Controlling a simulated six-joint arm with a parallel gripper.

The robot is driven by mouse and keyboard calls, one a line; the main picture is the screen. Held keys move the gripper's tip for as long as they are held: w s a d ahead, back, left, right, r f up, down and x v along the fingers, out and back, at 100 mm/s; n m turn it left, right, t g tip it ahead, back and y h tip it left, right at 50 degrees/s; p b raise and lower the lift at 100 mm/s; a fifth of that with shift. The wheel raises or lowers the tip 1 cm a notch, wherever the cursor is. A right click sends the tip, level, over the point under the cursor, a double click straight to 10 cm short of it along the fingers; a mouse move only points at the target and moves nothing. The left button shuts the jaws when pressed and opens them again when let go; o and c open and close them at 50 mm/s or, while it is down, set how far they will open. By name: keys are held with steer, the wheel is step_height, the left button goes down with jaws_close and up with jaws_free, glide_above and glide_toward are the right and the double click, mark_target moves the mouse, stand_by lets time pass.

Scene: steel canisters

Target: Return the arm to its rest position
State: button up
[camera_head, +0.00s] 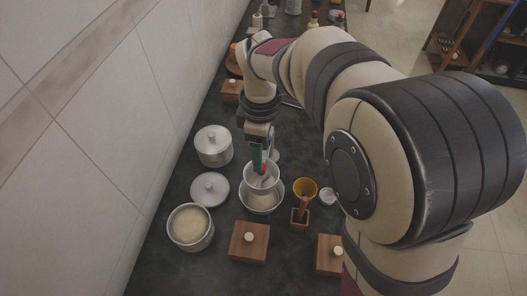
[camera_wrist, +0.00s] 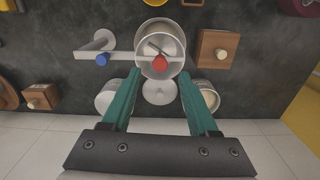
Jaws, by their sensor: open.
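My gripper (camera_head: 262,160) points down over an open steel canister (camera_head: 262,202) with pale contents, and a smaller grey metal vessel shows in its mouth. In the wrist view, my gripper (camera_wrist: 160,72) has its two green fingers spread wide with nothing held between them. An open round vessel (camera_wrist: 142,32) lies ahead of the fingertips, with a red-tipped utensil (camera_wrist: 160,63) in it. I cannot tell whether the fingers are inside the vessel's rim in the head view.
A lidded canister (camera_head: 213,152), a loose lid (camera_head: 209,189) and an open canister (camera_head: 190,246) with pale contents stand left, near the tiled wall. Wooden boxes (camera_head: 249,242) and (camera_head: 328,254) stand in front.

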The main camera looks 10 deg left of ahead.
steer(key=shift+r, duration=1)
steer(key=s+d+r+m, duration=0.3)
steer(key=s+d+m, duration=0.5)
steer(key=d+m, duration=0.1)
steer(key=s+d+f+m+y, duration=0.1)
steer(key=s+d+m, duration=0.1)
steer(key=s+m, duration=0.4)
steer(key=s+d+f+m, duration=0.1)
steer(key=s+d+m, duration=0.1)
steer(key=s+m, duration=0.5)
steer(key=shift+d+f+m+y, duration=0.3)
steer(key=shift+f+m+y, duration=0.1)
steer(key=shift+m, duration=0.1)
